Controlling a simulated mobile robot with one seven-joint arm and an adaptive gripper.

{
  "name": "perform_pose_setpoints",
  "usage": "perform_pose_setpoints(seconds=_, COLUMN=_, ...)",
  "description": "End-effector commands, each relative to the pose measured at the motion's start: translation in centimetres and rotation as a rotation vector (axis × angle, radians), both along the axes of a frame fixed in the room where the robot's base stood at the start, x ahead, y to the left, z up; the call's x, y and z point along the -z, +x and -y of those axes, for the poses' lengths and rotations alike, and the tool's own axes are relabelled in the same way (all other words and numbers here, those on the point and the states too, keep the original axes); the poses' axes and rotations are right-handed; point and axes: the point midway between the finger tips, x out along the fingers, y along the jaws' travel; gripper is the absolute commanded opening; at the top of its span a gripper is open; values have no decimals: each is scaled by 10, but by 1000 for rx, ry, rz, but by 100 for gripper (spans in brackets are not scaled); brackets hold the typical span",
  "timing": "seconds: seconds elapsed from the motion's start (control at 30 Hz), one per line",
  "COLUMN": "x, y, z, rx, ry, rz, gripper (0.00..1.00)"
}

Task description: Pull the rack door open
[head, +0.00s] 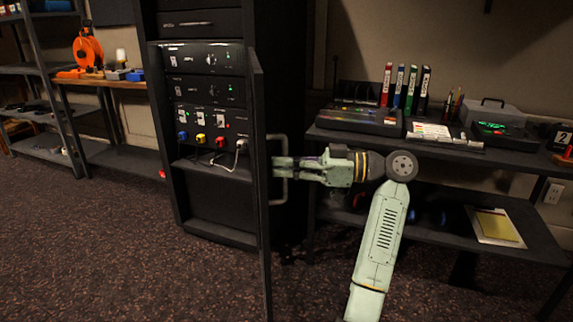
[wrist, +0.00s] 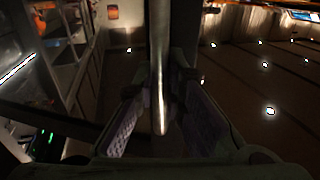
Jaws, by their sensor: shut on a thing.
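The rack (head: 202,208) is a tall dark cabinet left of centre in the head view. Its door (head: 260,215) stands well open, seen almost edge-on, and the inside of the rack shows. A pale metal bar handle (head: 285,199) sticks out from the right side of the door. My gripper (head: 279,163) comes from the right and is shut on the handle. In the wrist view the handle (wrist: 158,75) runs upright between the two fingers (wrist: 155,118). The exact contact of the fingertips is dark and hard to make out.
Inside the rack are equipment panels (head: 205,90) with coloured plugs and a white cable (head: 237,155). A desk (head: 455,152) with binders and a mixer (head: 355,120) stands at right. Shelves with an orange reel (head: 88,48) stand at left. The carpet (head: 120,250) in front is clear.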

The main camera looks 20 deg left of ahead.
Motion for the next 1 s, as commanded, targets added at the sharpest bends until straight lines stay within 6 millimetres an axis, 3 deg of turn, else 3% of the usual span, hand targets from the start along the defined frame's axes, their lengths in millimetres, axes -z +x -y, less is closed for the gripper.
perform_pose_setpoints(seconds=0.2, x=-2, y=3, z=-2, rx=9, ry=3, rz=-4, gripper=0)
perform_pose_setpoints(seconds=0.23, x=-2, y=2, z=-2, rx=9, ry=3, rz=-4, gripper=12)
perform_pose_setpoints(seconds=0.33, x=-2, y=2, z=-1, rx=8, ry=2, rz=-4, gripper=19)
perform_pose_setpoints(seconds=0.67, x=-1, y=2, z=1, rx=6, ry=3, rz=-2, gripper=20)
perform_pose_setpoints(seconds=0.83, x=-1, y=7, z=21, rx=8, ry=3, rz=-2, gripper=20)
perform_pose_setpoints(seconds=1.0, x=-2, y=16, z=57, rx=8, ry=3, rz=-2, gripper=20)
